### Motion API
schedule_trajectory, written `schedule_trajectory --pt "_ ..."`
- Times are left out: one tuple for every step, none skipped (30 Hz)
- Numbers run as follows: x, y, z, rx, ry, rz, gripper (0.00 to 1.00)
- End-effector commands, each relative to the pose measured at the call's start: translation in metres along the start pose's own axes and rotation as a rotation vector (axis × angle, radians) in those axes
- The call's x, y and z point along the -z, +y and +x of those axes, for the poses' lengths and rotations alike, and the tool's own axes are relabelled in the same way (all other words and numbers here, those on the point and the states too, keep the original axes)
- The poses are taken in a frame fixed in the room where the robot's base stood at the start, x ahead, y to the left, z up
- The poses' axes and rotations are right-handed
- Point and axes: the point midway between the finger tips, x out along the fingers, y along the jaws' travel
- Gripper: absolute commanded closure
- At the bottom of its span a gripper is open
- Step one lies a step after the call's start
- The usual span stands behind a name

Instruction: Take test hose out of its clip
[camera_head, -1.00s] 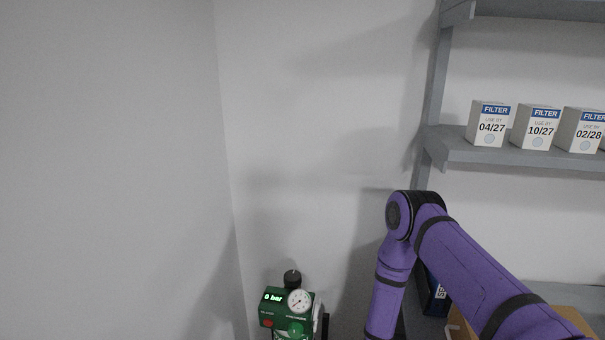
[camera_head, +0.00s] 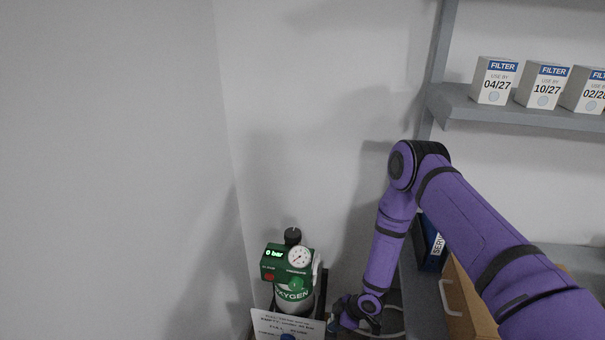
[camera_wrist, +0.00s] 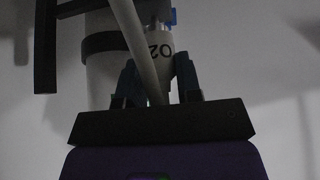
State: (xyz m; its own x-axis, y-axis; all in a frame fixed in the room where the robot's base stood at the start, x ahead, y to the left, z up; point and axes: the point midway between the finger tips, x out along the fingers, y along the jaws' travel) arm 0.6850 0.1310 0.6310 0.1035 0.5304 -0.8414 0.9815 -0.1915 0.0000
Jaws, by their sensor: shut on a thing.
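My gripper (camera_head: 348,318) is low in the head view, beside the oxygen cylinder. In the wrist view its dark fingers (camera_wrist: 157,75) are shut on a pale piece marked O2 (camera_wrist: 160,46), which I take as the end of the test hose. A pale grey tube (camera_wrist: 135,38) runs down across the front of this piece towards the gripper. A pale curve (camera_head: 397,316), perhaps hose, shows right of the gripper in the head view. I cannot make out the clip or whether it still holds the hose.
A green oxygen cylinder (camera_head: 294,300) with a gauge and a "0 bar" display stands left of my gripper, behind a printed sign (camera_head: 286,326). A shelf (camera_head: 520,110) with filter boxes is at right. A brown box (camera_head: 466,300) and a blue item (camera_head: 431,243) stand below it.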

Motion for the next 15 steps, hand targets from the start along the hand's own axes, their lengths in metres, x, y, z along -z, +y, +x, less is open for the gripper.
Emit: schedule_trajectory --pt "0.001 0.0 -0.002 0.0 0.0 0.0 1.0" --pt "0.002 0.0 -0.003 0.0 0.0 0.0 1.0" --pt "0.002 0.0 -0.004 0.0 0.0 0.0 1.0" --pt "0.003 0.0 -0.004 0.0 0.0 0.0 1.0" --pt "0.003 0.0 -0.005 0.0 0.0 0.0 1.0" --pt "0.004 0.0 -0.006 0.0 0.0 0.0 1.0" --pt "0.005 0.0 -0.007 0.0 0.0 0.0 1.0" --pt "0.005 0.0 -0.008 0.0 0.0 0.0 1.0" --pt "0.006 0.0 -0.009 -0.001 0.0 0.0 1.0" --pt "0.007 0.0 -0.01 -0.001 0.0 0.0 1.0" --pt "0.007 0.001 -0.011 -0.001 0.0 0.0 1.0" --pt "0.008 0.0 -0.012 -0.001 0.0 0.0 1.0" --pt "0.008 0.0 -0.013 0.0 0.0 0.0 1.0" --pt "0.009 0.0 -0.014 0.0 0.0 0.0 1.0" --pt "0.01 0.0 -0.015 0.0 0.0 0.0 1.0"
